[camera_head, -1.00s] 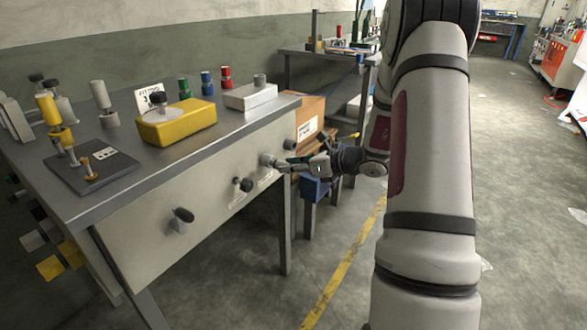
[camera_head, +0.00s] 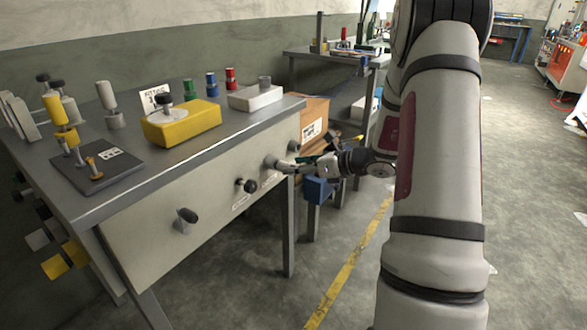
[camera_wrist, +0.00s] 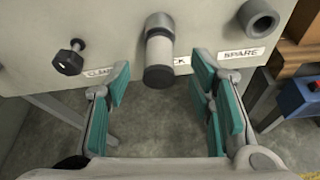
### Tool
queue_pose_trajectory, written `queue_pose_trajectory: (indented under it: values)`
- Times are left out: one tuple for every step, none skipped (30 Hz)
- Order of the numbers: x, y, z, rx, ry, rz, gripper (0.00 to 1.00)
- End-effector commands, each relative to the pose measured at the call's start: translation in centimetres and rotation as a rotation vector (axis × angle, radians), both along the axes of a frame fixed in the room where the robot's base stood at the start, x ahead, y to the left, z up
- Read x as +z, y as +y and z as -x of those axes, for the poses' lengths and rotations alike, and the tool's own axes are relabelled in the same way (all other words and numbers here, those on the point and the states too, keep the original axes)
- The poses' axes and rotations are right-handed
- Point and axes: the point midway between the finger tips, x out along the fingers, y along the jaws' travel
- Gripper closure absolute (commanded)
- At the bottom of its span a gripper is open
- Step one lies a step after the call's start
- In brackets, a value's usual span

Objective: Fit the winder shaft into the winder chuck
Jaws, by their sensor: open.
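The winder chuck (camera_wrist: 159,22) is a pale round collar on the bench's front panel, above a label partly hidden by the shaft. The winder shaft, a light metal cylinder (camera_wrist: 160,50) with a dark end, sticks straight out of the chuck. How deep it sits cannot be told. My gripper (camera_wrist: 161,72) is open, its teal-padded fingers on either side of the shaft's outer part with a gap at each side. In the head view my gripper (camera_head: 288,166) is right at the chuck (camera_head: 270,162), and the shaft is hard to make out.
A black clamp knob (camera_wrist: 69,58) is left of the chuck; a hollow spare socket (camera_wrist: 258,19) is right of it. Another black-ended knob (camera_head: 186,215) juts from the panel. A yellow block (camera_head: 181,122) and several parts stand on the bench top (camera_head: 190,150). A blue box (camera_head: 318,190) is beyond my gripper.

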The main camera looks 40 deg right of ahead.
Motion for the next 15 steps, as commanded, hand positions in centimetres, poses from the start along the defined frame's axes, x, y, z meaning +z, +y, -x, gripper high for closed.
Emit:
queue_pose_trajectory:
  values:
    - [0.4,-0.5,0.8,-0.004,0.000,0.002,0.51]
    - [0.6,-0.7,1.3,-0.005,0.000,0.001,0.51]
    - [0.9,-1.0,2.0,-0.004,-0.001,0.001,0.51]
    - [1.2,-1.3,2.5,-0.004,-0.001,0.001,0.51]
    - [1.4,-1.5,3.0,-0.005,0.000,0.002,0.51]
    - [1.7,-1.8,3.8,-0.005,-0.001,0.002,0.51]
    - [2.0,-2.1,4.3,-0.003,-0.001,0.002,0.51]
    - [2.1,-2.3,4.8,-0.002,0.000,0.002,0.51]
    - [2.4,-2.6,5.4,-0.004,-0.001,0.001,0.51]
    - [2.6,-2.8,5.9,-0.003,-0.001,0.001,0.51]
    - [2.8,-3.0,6.3,-0.003,0.000,0.001,0.51]
    - [3.0,-3.2,6.8,-0.003,0.001,0.000,0.51]
    - [3.2,-3.3,7.1,-0.002,-0.001,0.001,0.51]
    - [3.3,-3.5,7.5,-0.001,-0.001,0.000,0.51]
    - [3.5,-3.6,7.8,-0.001,-0.001,0.000,0.51]
